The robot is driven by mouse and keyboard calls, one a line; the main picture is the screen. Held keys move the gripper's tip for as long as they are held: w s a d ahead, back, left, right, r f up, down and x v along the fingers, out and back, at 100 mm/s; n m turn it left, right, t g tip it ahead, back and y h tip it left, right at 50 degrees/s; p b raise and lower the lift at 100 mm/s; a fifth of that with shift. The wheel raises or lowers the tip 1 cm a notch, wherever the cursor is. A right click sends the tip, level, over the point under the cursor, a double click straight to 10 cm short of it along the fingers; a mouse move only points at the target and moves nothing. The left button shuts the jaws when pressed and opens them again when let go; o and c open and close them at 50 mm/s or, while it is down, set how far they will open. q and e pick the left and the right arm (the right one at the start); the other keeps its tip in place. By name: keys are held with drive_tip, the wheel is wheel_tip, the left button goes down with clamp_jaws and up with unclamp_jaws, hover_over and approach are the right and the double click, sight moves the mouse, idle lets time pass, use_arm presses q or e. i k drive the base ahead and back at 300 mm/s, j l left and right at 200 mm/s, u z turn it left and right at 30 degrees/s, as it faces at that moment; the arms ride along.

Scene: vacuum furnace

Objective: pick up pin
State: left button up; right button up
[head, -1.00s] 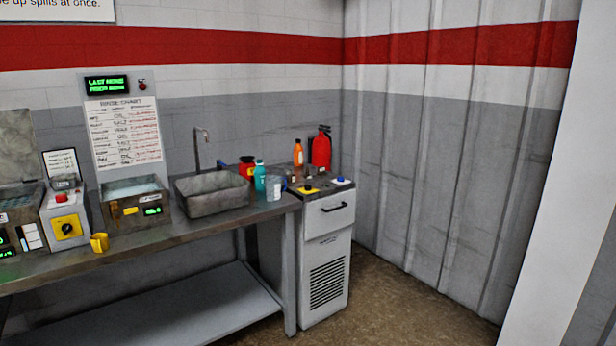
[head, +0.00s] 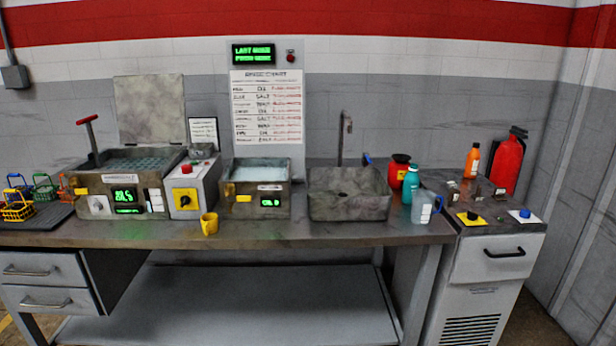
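I cannot make out a pin anywhere in the head view. The workbench (head: 290,235) stands ahead of me against the wall, with a lower shelf and drawers at its left. Neither of my grippers shows in this view.
On the bench are small coloured baskets (head: 17,210), an open-lidded tank (head: 130,205), a switch box (head: 190,190), a water bath (head: 254,205), a yellow mug (head: 209,223), a sink (head: 347,200) and a jug (head: 423,208). A cabinet (head: 490,265) and red extinguisher (head: 508,162) stand right.

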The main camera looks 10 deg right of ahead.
sight(476, 196)
drive_tip(key=i+l+u, duration=0.25)
drive_tip(key=l, duration=0.5)
drive_tip(key=l+u, duration=0.25)
drive_tip(key=l, duration=0.45)
drive_tip(key=l+u, duration=0.25)
drive_tip(key=l, duration=0.55)
drive_tip(key=l+u, duration=0.25)
drive_tip(key=l, duration=0.5)
drive_tip(key=k+l+u, duration=0.25)
drive_tip(key=l, duration=0.5)
drive_tip(key=i, duration=0.05)
